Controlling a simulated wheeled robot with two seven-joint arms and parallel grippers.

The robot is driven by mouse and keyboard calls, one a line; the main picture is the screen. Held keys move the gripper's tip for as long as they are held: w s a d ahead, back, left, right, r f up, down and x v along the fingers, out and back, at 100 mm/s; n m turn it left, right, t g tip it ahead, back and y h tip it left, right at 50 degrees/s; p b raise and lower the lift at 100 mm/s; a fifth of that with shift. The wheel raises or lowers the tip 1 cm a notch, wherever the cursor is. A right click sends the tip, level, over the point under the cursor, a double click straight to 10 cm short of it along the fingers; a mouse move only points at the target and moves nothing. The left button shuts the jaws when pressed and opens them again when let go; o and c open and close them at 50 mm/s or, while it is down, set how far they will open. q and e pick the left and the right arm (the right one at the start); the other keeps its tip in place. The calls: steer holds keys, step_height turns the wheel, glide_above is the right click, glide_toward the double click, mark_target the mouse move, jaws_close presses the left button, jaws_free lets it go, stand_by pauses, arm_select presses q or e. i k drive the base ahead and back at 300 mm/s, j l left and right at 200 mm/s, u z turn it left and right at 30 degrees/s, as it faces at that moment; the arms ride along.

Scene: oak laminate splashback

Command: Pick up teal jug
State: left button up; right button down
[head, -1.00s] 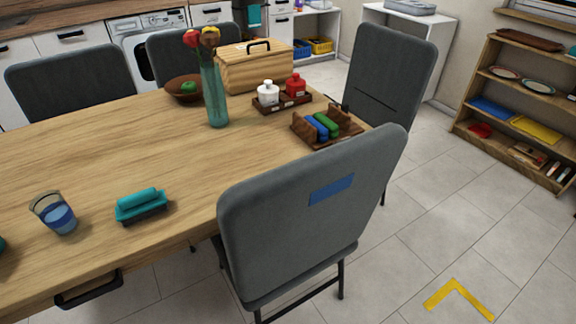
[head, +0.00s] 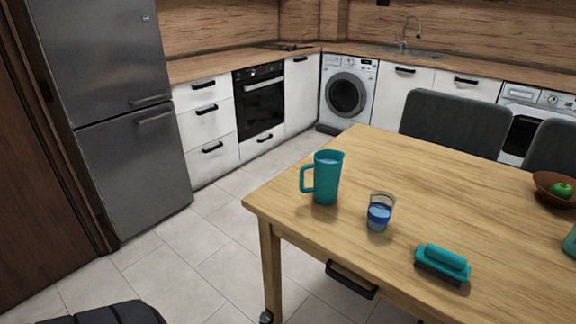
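The teal jug (head: 327,178) stands upright near the left corner of the wooden table (head: 440,190) in the head view. Its handle points left, and its open top shows a pale blue inside. A clear glass with a blue band (head: 379,211) stands just to its right, apart from it. Neither of my grippers is in view.
A teal brush-like object (head: 442,262) lies near the table's front edge. A brown bowl with a green fruit (head: 556,189) is at the far right. Dark chairs (head: 455,122) stand behind the table. The tiled floor left of the table (head: 205,262) is mostly clear.

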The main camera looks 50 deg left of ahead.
mark_target(326, 166)
steer(key=u, duration=1.35)
